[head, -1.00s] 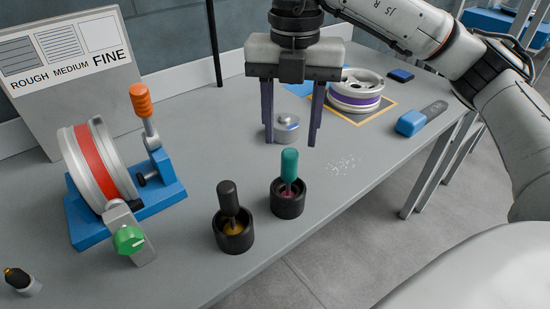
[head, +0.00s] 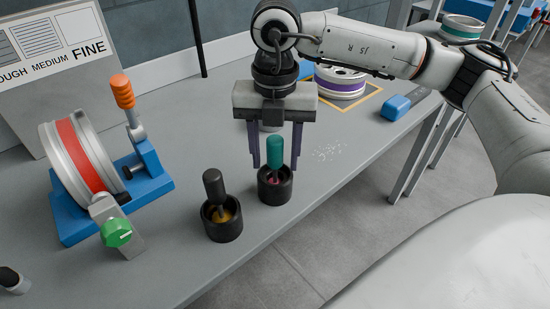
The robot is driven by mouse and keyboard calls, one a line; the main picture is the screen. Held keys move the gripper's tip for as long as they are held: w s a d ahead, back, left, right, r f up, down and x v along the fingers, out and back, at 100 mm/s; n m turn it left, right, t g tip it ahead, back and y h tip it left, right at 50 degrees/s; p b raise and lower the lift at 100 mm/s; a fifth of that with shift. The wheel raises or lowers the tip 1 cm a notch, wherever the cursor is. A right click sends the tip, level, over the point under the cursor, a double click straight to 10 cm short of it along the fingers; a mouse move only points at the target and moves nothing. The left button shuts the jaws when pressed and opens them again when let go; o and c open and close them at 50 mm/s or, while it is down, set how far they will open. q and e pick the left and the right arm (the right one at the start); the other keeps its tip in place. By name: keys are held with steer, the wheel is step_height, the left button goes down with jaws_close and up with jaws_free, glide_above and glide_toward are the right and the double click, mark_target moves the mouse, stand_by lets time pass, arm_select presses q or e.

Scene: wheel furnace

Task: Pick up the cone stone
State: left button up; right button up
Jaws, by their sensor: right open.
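A tool with a teal handle (head: 275,152) and a pinkish tip stands upright in a black cup (head: 275,190) on the bench. A tool with a black handle (head: 213,186) and a yellowish lower part stands in another black cup (head: 222,228) to its left. Which of the two is the cone stone I cannot tell for sure; both tips are mostly hidden in their cups. My right gripper (head: 275,165) points down, open, with a dark finger to either side of the teal handle in the picture. I see no contact with it. My left gripper is not in view.
A red-banded wheel (head: 82,160) sits on a blue stand with an orange handle and green knob (head: 116,233) at left. A purple-banded wheel (head: 341,88) and a blue block (head: 396,108) lie behind.

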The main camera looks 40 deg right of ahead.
steer(key=c, duration=1.1)
steer(key=shift+r, duration=0.1)
